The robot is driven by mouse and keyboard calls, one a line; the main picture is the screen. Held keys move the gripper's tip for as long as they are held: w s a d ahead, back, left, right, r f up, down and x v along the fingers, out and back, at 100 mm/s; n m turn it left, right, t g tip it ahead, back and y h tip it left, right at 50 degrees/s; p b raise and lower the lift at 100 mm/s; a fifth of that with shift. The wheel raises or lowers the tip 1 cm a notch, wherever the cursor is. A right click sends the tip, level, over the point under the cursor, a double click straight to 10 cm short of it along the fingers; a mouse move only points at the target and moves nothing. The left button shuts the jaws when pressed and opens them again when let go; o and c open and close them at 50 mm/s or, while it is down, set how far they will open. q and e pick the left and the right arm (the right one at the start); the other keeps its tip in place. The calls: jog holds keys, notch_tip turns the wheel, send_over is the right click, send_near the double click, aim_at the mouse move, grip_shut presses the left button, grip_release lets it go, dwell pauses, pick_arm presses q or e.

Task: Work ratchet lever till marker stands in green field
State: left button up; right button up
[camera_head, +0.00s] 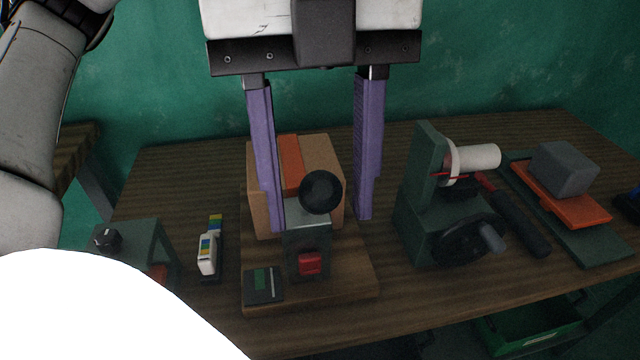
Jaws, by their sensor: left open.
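The ratchet device stands on a wooden base (345,285) near the table's middle, with a grey housing (305,243) and a red block (310,263) on its front. The lever's round black knob (321,191) shows above the housing; its shaft is mostly hidden. A small dark gauge (250,293) at the base's front left has a green field (261,279). A thin pale line, perhaps the marker, appears to the right of the green. My left gripper (319,222) is open, its purple fingers pointing down on either side of the knob, with gaps visible. My right gripper is out of view.
A cardboard-coloured box (325,153) with an orange strip stands behind the knob. A green handwheel fixture (426,185) is to the right, then a grey block (564,168) on an orange plate. A knobbed green box (130,242) and small coloured item (207,254) are left.

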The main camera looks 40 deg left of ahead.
pick_arm(q)
jog(key=shift+r+p, duration=0.5)
jog(key=shift+r, duration=0.1)
jog(key=p+v, duration=0.5)
jog(key=v, duration=0.1)
jog(key=shift+a, duration=0.1)
jog(key=shift+f, duration=0.1)
